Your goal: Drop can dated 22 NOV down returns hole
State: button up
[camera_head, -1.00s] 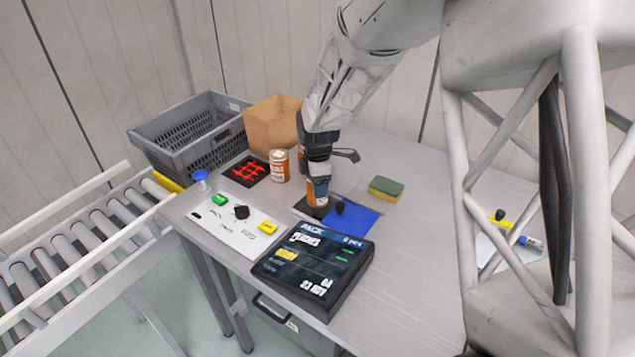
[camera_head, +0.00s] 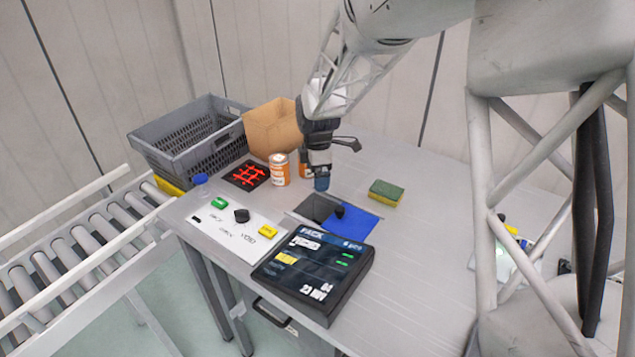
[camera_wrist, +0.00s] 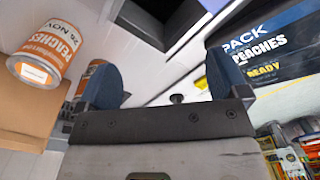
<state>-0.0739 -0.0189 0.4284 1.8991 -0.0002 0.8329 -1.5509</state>
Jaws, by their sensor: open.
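My gripper (camera_head: 321,184) is open and empty just above the dark square hole (camera_head: 314,207) in the table. Its two blue fingers stand apart in the wrist view (camera_wrist: 160,82), with the hole (camera_wrist: 165,15) beyond them. A blue panel (camera_head: 354,225) with a black knob lies beside the hole. An orange and white can (camera_head: 280,170) stands upright on the table; in the wrist view this peaches can (camera_wrist: 40,62) seems to show 26 NOV. A second orange can (camera_head: 304,168) is partly hidden behind my gripper, its date unreadable. No can shows in the hole.
A display box (camera_head: 313,275) reading PACK and 22 NOV stands at the front. A button board (camera_head: 236,228), cardboard box (camera_head: 272,128), grey crate (camera_head: 190,150), sponge (camera_head: 386,193) and red-grid pad (camera_head: 246,174) surround the hole. A roller conveyor (camera_head: 85,240) runs left.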

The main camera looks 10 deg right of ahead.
notch_tip(320, 180, up, 3)
dwell(0.3)
jog(key=shift+s+r, duration=0.1)
dwell(1.0)
jog(key=s+d+r+m, duration=0.1)
jog(key=s+r+m, duration=0.25)
jog(key=s, duration=0.35)
jog(key=s+d+r+m+t, duration=0.1)
jog(key=s+r+m, duration=0.25)
jog(key=s, duration=0.25)
jog(key=s+d+r+m, duration=0.2)
jog(key=s+r+m, duration=0.15)
jog(key=s, duration=0.35)
jog(key=s+d+r+m+t, duration=0.1)
jog(key=s+m, duration=0.7)
jog(key=s, duration=0.9)
jog(key=shift+d+t, duration=0.15)
jog(key=shift+t, duration=0.15)
jog(key=shift+w, duration=0.1)
